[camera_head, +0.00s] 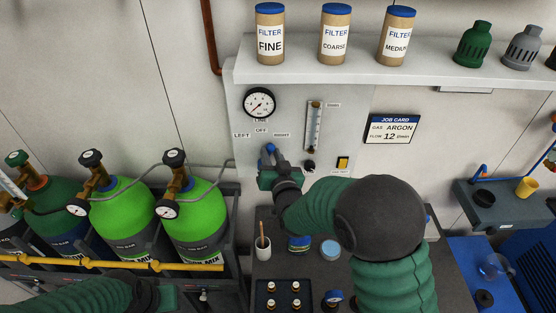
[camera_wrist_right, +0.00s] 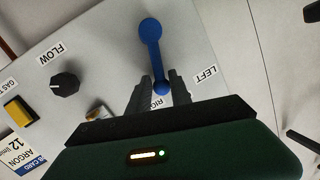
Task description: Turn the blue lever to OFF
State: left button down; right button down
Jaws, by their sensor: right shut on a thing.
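The blue lever (camera_head: 270,148) is on the pale wall panel below the LEFT, OFF and RIGHT labels. In the right wrist view the whole blue lever (camera_wrist_right: 155,55) shows, with its round far end clear of my gripper. My right gripper (camera_wrist_right: 161,86) is shut on its near end. This end lies close to the RIGHT label (camera_wrist_right: 158,103), with the LEFT label (camera_wrist_right: 205,75) off to the side; OFF is hidden there. In the head view my right gripper (camera_head: 270,160) hides part of the lever. My left gripper (camera_head: 166,297) is low at left, its fingers unclear.
A gauge (camera_head: 259,102) sits above the labels, and a flow knob (camera_head: 309,165) and yellow switch (camera_head: 343,163) are to the right. A shelf (camera_head: 400,72) with filters overhangs the panel. Green gas cylinders (camera_head: 125,208) stand at left. A bench (camera_head: 262,275) with small items is below.

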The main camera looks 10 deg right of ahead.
jog(key=shift+w+a+n+g+h+p, duration=0.15)
jog(key=shift+a+n+g+h, duration=0.05)
jog(key=shift+a+n, duration=0.5)
jog(key=shift+w+a+n+g+h+p, duration=0.1)
jog(key=shift+a+n+g+h+p, duration=0.1)
jog(key=shift+a+n, duration=0.45)
jog(key=shift+d+r, duration=0.2)
jog(key=shift+d, duration=0.05)
jog(key=c, duration=1.6)
grip_release()
jog(key=shift+w, duration=0.1)
jog(key=shift+o, duration=1)
jog(key=s+r+b, duration=0.3)
jog(key=s+b, duration=0.3)
jog(key=s, duration=1)
jog(key=shift+s, duration=0.15)
